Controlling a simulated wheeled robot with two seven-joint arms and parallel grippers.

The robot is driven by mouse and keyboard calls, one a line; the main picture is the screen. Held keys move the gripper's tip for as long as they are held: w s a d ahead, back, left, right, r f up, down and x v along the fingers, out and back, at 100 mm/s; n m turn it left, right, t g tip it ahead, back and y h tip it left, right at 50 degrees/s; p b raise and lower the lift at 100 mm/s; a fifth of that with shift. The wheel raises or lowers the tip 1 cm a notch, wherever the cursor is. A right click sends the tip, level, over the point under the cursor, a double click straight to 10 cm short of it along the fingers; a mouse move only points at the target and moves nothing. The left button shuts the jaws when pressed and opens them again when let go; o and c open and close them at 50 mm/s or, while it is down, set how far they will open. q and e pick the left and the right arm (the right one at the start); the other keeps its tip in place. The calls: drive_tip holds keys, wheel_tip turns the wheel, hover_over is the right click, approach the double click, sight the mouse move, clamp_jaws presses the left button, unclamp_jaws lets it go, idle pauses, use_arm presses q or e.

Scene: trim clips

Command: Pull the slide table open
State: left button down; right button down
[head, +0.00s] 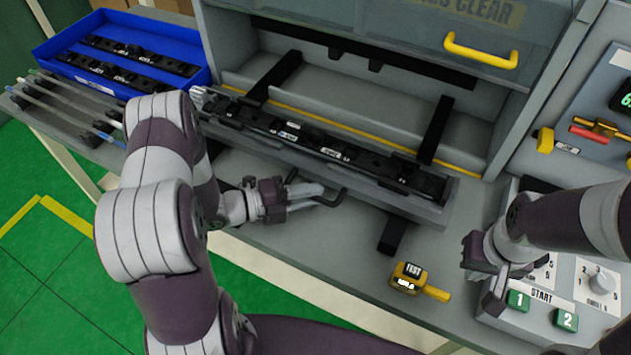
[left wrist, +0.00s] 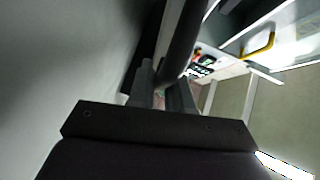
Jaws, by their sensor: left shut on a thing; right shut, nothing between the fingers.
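The slide table (head: 432,208) is a long grey tray with dark fixtures along it, in the middle of the head view. It sits on dark rails (head: 436,130), in front of the machine's opening. A dark bar handle (head: 341,196) is on its front side. My left gripper (head: 312,194) is shut on this handle. In the left wrist view the dark handle bar (left wrist: 186,40) runs between the fingers (left wrist: 164,88). My right gripper (head: 492,296) is shut and empty, above the control box at the right.
The control box has green buttons (head: 566,319) and a knob (head: 601,283). A yellow TEST device (head: 408,277) lies on the bench. A raised clear guard with a yellow handle (head: 480,52) is above. A blue bin (head: 62,44) with dark parts stands at the back left.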

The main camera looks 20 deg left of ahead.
use_arm(q)
drive_tip(key=shift+s, duration=0.3)
drive_tip(key=c, duration=1.1)
unclamp_jaws()
drive_tip(key=shift+c, duration=0.2)
drive_tip(key=shift+w, duration=0.1)
drive_tip(key=shift+a, duration=0.1)
drive_tip(key=b+v, duration=0.2)
drive_tip(key=v, duration=1)
drive_tip(key=shift+s+a+r, duration=0.1)
drive_tip(key=shift+s+a, duration=0.1)
